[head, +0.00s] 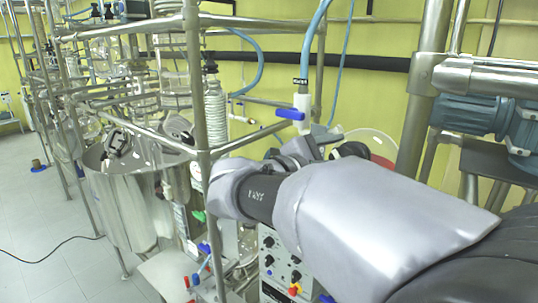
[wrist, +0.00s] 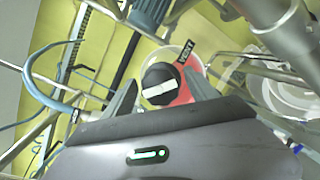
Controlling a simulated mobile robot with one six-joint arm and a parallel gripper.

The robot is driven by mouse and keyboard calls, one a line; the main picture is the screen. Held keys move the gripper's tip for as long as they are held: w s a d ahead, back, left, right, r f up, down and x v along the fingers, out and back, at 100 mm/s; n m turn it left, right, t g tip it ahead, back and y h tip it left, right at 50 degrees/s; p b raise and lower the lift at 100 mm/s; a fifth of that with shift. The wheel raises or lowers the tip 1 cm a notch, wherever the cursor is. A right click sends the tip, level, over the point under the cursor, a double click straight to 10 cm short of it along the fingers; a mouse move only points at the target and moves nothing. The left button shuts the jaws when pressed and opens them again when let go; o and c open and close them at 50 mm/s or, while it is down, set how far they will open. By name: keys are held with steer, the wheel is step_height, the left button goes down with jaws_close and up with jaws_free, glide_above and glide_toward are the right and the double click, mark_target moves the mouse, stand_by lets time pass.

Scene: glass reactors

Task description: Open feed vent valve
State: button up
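In the wrist view a round black knob with a white bar across its face (wrist: 160,87) sits in front of a red surface. A small black tag with white lettering (wrist: 188,53) is beside it; I cannot read it. My gripper (wrist: 161,88) is open, with one dark finger on each side of the knob. I see no clear contact between fingers and knob. In the head view my arm hides most of the gripper. A white valve with a blue handle (head: 291,114) hangs on a labelled blue hose above the wrist. I cannot tell which is the feed vent valve.
Metal frame poles (head: 192,80) stand close to the left of my arm. A glass vessel in a steel jacket (head: 125,205) is farther left. A control box with knobs (head: 283,262) is below the arm. A blue-grey motor (head: 470,115) is at right. Open floor lies far left.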

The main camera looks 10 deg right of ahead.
steer(key=b+v, duration=0.3)
steer(key=v, duration=1.4)
steer(key=shift+s+a, duration=0.15)
steer(key=shift+a, duration=0.05)
